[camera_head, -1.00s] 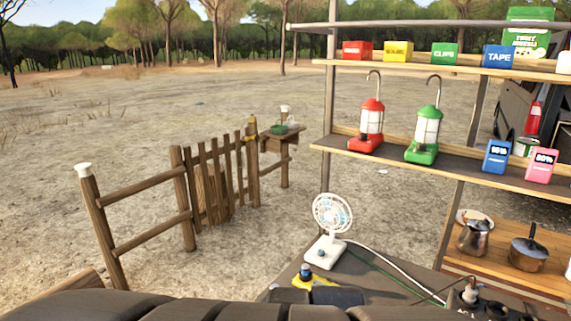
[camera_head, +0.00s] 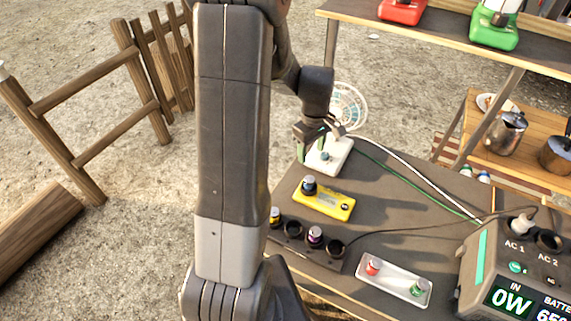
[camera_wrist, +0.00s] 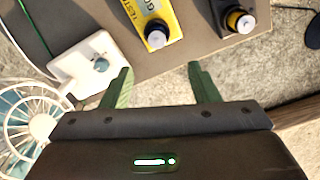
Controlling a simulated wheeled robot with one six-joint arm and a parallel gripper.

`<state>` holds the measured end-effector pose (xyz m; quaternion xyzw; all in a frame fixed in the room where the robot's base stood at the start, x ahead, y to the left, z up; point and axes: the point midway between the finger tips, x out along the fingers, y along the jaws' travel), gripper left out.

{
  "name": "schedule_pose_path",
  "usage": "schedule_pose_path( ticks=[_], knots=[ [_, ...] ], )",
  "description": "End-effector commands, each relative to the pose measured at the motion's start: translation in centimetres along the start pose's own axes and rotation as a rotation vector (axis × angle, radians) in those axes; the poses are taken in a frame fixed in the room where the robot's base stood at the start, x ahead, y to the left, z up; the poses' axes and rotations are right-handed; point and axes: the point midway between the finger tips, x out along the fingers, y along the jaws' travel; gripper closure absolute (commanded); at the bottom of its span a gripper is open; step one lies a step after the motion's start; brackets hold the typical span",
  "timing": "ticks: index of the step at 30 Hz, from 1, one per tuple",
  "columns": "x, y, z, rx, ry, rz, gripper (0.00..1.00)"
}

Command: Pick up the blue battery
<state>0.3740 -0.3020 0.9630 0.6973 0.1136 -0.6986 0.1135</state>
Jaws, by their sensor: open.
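A short cell with a grey cap and a dark, bluish body (camera_head: 309,184) stands upright in the yellow tester (camera_head: 335,207) on the dark table. It also shows in the wrist view (camera_wrist: 156,36), at the near end of the tester (camera_wrist: 178,14). It is the only cell that looks blue. My gripper (camera_head: 320,139) is above the table by the fan, beyond the tester. In the wrist view its green fingers (camera_wrist: 161,72) are spread wide with nothing between them, and the cell is apart from them, beyond the tips.
A white fan (camera_head: 330,157) stands close to my gripper. A black holder (camera_head: 291,240) has yellow-banded and purple-banded cells. A white tray (camera_head: 393,284) holds a red and a green cell. A power station (camera_head: 478,262) and cables are at right, shelves (camera_head: 420,26) behind.

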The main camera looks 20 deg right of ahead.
Motion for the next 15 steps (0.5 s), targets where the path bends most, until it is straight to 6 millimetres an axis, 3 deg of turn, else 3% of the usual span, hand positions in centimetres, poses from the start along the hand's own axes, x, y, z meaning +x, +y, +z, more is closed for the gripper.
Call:
schedule_pose_path(
  ticks=[5, 15],
  knots=[
    [1.3, 0.9, 0.3, -0.011, -0.003, -0.004, 0.45],
    [6.8, 0.8, 0.3, -0.012, -0.005, -0.006, 0.45]
  ],
)
